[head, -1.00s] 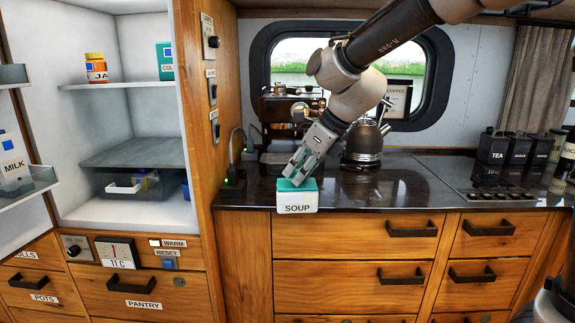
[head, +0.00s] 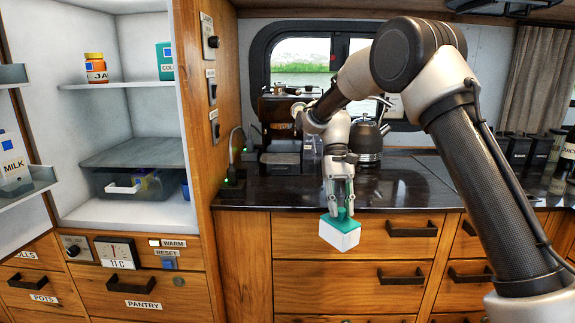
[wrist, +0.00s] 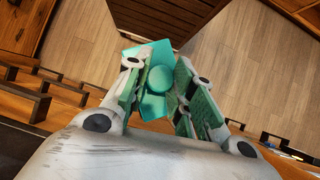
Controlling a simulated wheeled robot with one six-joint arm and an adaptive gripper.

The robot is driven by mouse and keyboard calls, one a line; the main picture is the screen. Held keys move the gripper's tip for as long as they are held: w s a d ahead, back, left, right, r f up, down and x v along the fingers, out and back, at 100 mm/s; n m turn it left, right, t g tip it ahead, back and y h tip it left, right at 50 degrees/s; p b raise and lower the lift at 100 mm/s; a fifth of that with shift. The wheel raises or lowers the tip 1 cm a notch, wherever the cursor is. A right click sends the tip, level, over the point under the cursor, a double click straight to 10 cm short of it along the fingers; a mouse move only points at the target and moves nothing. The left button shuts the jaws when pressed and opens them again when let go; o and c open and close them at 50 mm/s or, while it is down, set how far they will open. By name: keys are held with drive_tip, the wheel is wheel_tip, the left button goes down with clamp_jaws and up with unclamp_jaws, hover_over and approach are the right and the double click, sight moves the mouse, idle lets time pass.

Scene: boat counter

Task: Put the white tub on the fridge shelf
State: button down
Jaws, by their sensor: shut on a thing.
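The white tub (head: 340,235) has a teal lid with a round knob, and the lid also shows in the wrist view (wrist: 153,52). My gripper (head: 340,207) is shut on the tub by the lid's knob and holds it in the air in front of the counter drawers. In the wrist view my gripper (wrist: 160,85) has a finger on each side of the knob. The tub's SOUP label does not show now. The open fridge at the left has an upper shelf (head: 125,85) with a jar (head: 96,70) and a teal carton (head: 165,61).
A milk carton (head: 13,160) stands in the fridge door rack (head: 30,188). A clear drawer (head: 118,192) sits under a grey lower shelf (head: 130,153), which is bare. A wooden partition (head: 205,140) divides fridge and counter. A kettle (head: 369,140) stands on the counter (head: 275,195).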

drive_tip(key=d+f, duration=1.5)
drive_tip(key=f, duration=0.1)
drive_tip(key=shift+w+m, duration=0.2)
drive_tip(key=shift+m, duration=0.2)
drive_tip(key=shift+d+f, duration=0.1)
drive_tip(key=shift+d, duration=0.1)
